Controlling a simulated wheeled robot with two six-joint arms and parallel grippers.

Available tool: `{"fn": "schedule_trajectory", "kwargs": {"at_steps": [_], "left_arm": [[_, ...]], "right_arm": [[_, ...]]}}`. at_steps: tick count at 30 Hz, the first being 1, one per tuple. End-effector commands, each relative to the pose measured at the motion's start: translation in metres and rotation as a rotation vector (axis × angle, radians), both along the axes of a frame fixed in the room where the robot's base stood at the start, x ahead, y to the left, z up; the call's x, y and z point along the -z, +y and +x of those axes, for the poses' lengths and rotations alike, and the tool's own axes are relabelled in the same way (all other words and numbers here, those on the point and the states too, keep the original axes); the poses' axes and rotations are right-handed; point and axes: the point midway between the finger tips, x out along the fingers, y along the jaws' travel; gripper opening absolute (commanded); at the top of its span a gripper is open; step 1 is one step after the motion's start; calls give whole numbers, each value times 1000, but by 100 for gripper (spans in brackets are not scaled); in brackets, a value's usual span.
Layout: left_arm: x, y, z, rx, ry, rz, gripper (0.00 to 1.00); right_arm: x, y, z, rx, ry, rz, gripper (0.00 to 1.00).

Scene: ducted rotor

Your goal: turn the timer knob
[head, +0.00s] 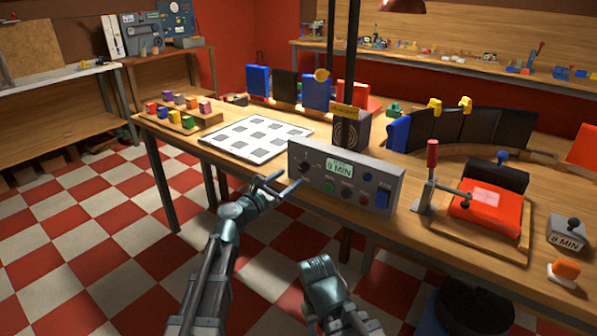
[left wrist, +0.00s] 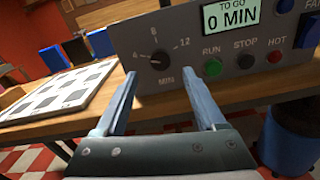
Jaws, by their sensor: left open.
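The timer knob (left wrist: 159,61) is a small black dial on the grey control box (head: 345,178). Its scale has numbers including 8 and 12, with MIN below. The knob also shows at the left of the box in the head view (head: 303,167). The display (left wrist: 231,15) above reads TO GO 0 MIN. My left gripper (head: 282,183) is open and empty in front of the box's left end. In the left wrist view its fingers (left wrist: 160,82) point at the box, the knob lying between and beyond their tips, apart from them. My right gripper (head: 321,275) is low in front; its fingers are not clear.
RUN, STOP and HOT buttons (left wrist: 212,67) sit right of the knob. A white sheet with grey squares (head: 256,138) lies left of the box. A red-handled clamp (head: 432,165) and an 8 MIN block (head: 567,237) stand right. The wooden table edge runs below the box.

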Motion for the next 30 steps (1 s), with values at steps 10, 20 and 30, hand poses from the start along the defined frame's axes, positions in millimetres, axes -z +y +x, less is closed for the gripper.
{"fn": "schedule_trajectory", "kwargs": {"at_steps": [10,20,30], "left_arm": [[0,-31,44,1,0,1,72],[0,-37,50,0,-1,1,72],[0,-36,49,0,-1,1,36]], "right_arm": [[0,0,0,0,0,0,50],[0,0,0,0,0,0,50],[0,0,0,0,0,0,50]]}}
